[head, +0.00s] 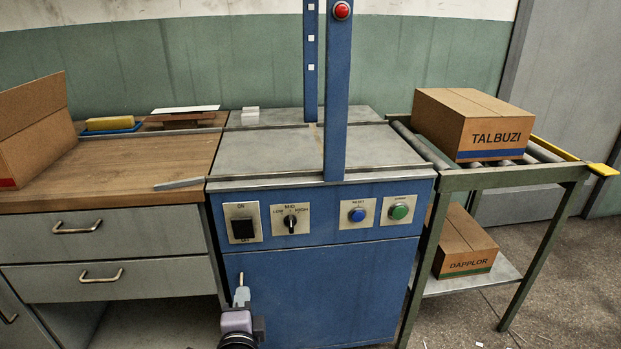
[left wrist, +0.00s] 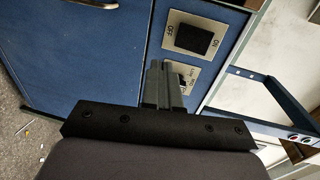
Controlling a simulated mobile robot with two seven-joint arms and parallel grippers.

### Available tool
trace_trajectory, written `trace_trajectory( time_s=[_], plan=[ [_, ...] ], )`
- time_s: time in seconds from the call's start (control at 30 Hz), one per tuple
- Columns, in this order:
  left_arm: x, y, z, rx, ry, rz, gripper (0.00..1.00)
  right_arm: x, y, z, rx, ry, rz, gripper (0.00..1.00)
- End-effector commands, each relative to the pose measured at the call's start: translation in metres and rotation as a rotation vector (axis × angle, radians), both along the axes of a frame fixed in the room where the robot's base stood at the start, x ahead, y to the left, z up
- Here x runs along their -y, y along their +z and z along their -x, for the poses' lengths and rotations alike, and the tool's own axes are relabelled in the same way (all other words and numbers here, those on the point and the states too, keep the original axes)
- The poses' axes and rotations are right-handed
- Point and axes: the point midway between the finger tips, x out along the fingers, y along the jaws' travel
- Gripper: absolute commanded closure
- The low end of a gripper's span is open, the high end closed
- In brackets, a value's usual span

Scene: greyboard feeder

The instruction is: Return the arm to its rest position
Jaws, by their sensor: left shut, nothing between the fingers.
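My left gripper (head: 241,290) is low in the head view, in front of the lower blue front of the machine (head: 310,285). Its fingers point up and are shut with nothing between them. In the left wrist view the closed fingers (left wrist: 163,88) lie in front of the machine's blue face, near the black ON/OFF switch (left wrist: 193,39) and overlapping the LOW/HIGH selector plate. I cannot tell from these views whether they touch the face. My right gripper does not show.
A wooden-topped drawer bench (head: 130,175) with an open carton (head: 35,130) stands left. Right is a roller stand (head: 505,178) with a TALBUZI box (head: 475,125) on top and a DAPPLOR box (head: 465,245) below. A blue post (head: 337,120) rises from the machine.

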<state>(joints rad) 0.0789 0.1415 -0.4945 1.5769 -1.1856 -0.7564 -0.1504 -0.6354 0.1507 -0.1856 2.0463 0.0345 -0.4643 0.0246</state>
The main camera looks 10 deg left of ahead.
Motion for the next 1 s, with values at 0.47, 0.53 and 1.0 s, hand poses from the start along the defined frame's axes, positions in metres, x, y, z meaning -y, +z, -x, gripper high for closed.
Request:
trace_trajectory(
  time_s=[0.47, 0.53, 1.0],
  plan=[
    [0.006, -0.099, 0.139, -0.316, 0.08, 0.889, 1.0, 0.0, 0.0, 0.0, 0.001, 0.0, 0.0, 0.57],
    [0.007, -0.102, 0.16, -0.342, 0.109, 1.033, 1.0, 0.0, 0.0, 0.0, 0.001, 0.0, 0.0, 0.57],
    [0.005, -0.037, 0.22, -0.365, 0.223, 1.463, 1.0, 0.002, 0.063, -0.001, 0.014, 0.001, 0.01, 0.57]
  ],
)
